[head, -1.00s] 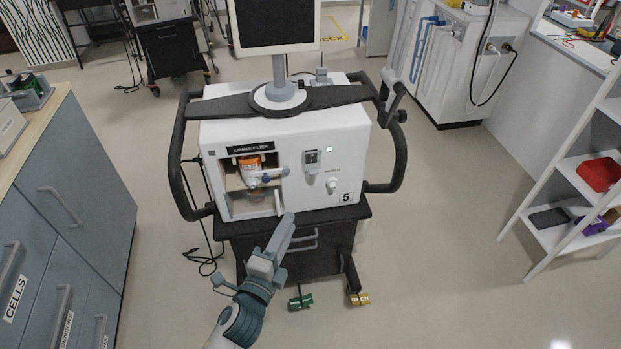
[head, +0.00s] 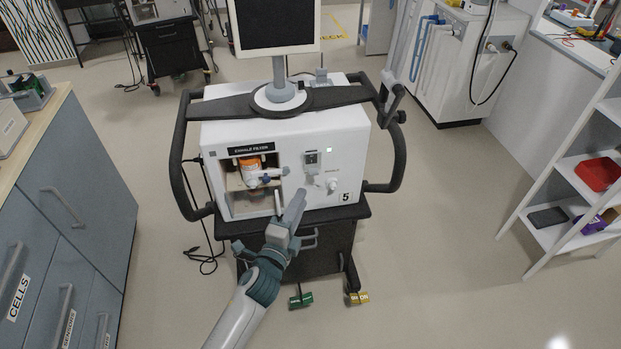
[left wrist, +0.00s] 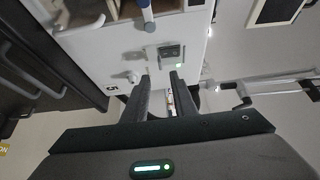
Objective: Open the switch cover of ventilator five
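Ventilator five (head: 340,135) is a white box on a black cart, with a "5" label (head: 346,197) at its lower right front. Its switch unit with the cover (head: 312,161) is a small pale frame with a dark part, right of the filter bay. The same switch unit shows in the left wrist view (left wrist: 170,54), ahead of the fingertips; whether its cover is raised is too small to tell. My left gripper (head: 298,194) is below the switch in the head view, in front of the panel. In the left wrist view its fingers (left wrist: 161,80) are apart and empty. My right gripper is out of view.
A knob (head: 332,184) sits below and right of the switch. The exhale filter bay (head: 240,206) with an orange-topped part (head: 250,165) is left of it. Black side handles (head: 400,150) flank the ventilator. Drawers (head: 75,200) stand left, a shelf (head: 545,215) right.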

